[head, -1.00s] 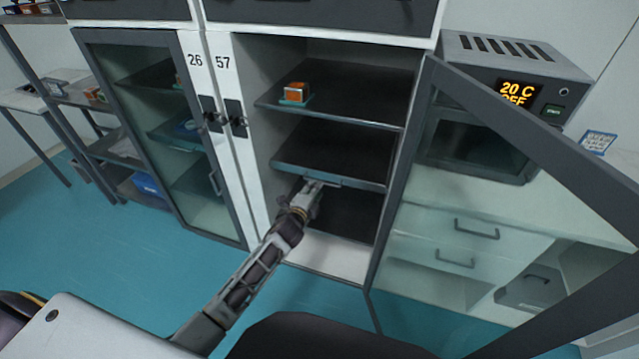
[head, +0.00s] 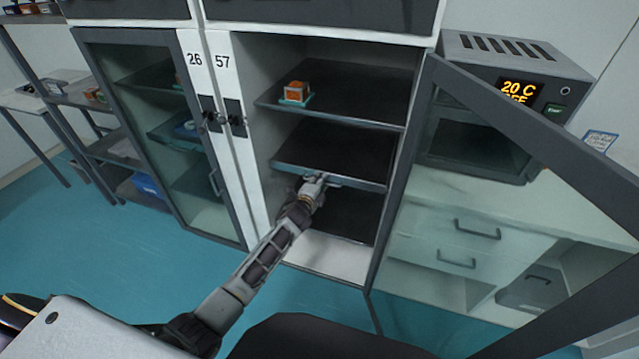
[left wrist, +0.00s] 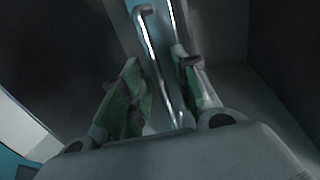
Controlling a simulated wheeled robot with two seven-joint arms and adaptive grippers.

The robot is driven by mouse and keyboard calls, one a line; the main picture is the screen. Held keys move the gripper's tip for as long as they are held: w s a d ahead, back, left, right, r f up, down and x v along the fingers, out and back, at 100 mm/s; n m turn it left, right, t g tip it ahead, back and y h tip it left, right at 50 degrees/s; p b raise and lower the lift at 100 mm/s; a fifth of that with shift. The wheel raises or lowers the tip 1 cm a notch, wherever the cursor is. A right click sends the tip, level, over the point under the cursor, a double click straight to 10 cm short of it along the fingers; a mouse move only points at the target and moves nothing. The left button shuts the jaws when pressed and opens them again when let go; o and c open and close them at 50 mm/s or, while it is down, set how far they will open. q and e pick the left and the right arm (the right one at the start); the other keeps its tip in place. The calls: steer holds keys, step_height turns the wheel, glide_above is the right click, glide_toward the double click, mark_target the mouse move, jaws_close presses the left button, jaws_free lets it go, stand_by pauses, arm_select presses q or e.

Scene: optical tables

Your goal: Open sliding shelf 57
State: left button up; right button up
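Cabinet 57, marked by its label (head: 222,62), stands with its glass door (head: 480,190) swung open to the right. Inside, a dark middle sliding shelf (head: 340,150) has a pale front edge with a small handle (head: 348,183). My left gripper (head: 318,180) is at that front edge, by the handle. In the left wrist view, the fingers of the left gripper (left wrist: 160,75) are apart, one on each side of the metal handle bar (left wrist: 151,45). Firm contact with the bar cannot be told. My right gripper is not in view.
An orange box (head: 296,91) sits on the upper shelf (head: 350,85). Closed cabinet 26 (head: 165,130) adjoins on the left. An oven-like device (head: 500,80) stands right, behind the open door. Teal floor (head: 130,245) is clear in front of cabinet 26.

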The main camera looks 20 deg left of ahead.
arm_select(q)
steer(key=shift+c, duration=0.3)
jaws_close()
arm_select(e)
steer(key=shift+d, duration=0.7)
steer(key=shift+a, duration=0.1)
